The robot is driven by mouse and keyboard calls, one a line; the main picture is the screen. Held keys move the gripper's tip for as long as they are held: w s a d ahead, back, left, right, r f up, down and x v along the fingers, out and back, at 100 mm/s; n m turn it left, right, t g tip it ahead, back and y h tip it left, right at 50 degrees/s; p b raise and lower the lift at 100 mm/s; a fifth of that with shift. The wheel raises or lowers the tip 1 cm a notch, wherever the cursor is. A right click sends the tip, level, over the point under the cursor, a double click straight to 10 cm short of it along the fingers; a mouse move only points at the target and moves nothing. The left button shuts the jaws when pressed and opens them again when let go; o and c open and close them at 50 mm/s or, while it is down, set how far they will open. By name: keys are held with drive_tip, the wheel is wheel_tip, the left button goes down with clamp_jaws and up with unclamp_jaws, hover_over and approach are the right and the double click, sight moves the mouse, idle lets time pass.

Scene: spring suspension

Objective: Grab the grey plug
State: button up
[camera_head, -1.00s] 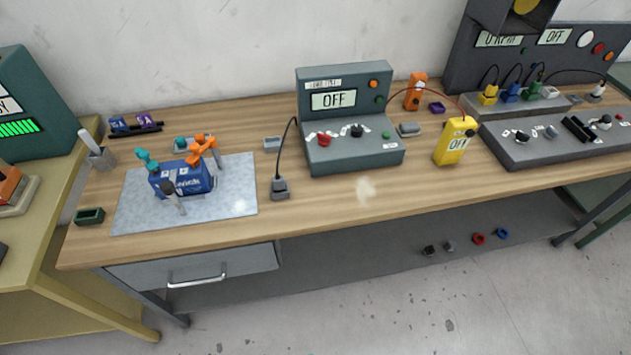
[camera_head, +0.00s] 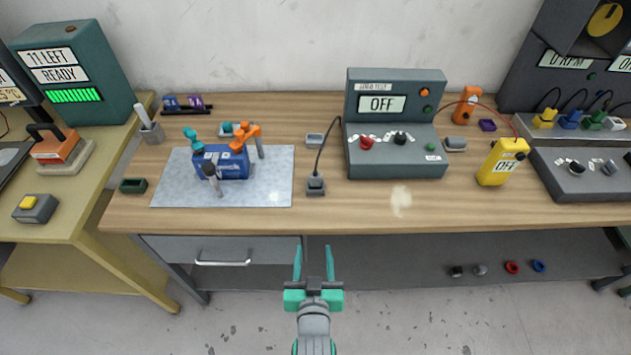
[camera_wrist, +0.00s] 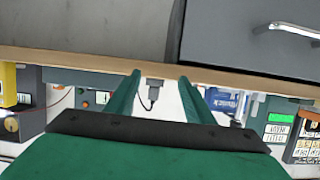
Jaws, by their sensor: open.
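The grey plug (camera_head: 316,187) stands on the wooden bench near its front edge, just right of the light mat. A black cable rises from it toward the grey test box (camera_head: 395,158). My gripper (camera_head: 314,250) is open and empty, in front of the bench edge and nearly in line with the plug in the head view. In the wrist view, the plug (camera_wrist: 154,92) and its cable show small between the open green fingers (camera_wrist: 160,77), beyond the bench edge. The fingers do not touch it.
The bench edge and a drawer (camera_head: 222,251) lie near my gripper. Left of the plug is the mat (camera_head: 270,190) with a blue block (camera_head: 222,162) and upright tools. A small grey box (camera_head: 315,139) sits behind the plug. A yellow meter (camera_head: 500,162) stands farther right.

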approach(315, 181)
drive_tip(key=shift+w+g, duration=0.3)
drive_tip(key=shift+w, duration=0.25)
drive_tip(key=x, duration=1)
drive_tip(key=shift+w+f, duration=0.1)
drive_tip(key=shift+w, duration=0.1)
drive_tip(key=c, duration=1.1)
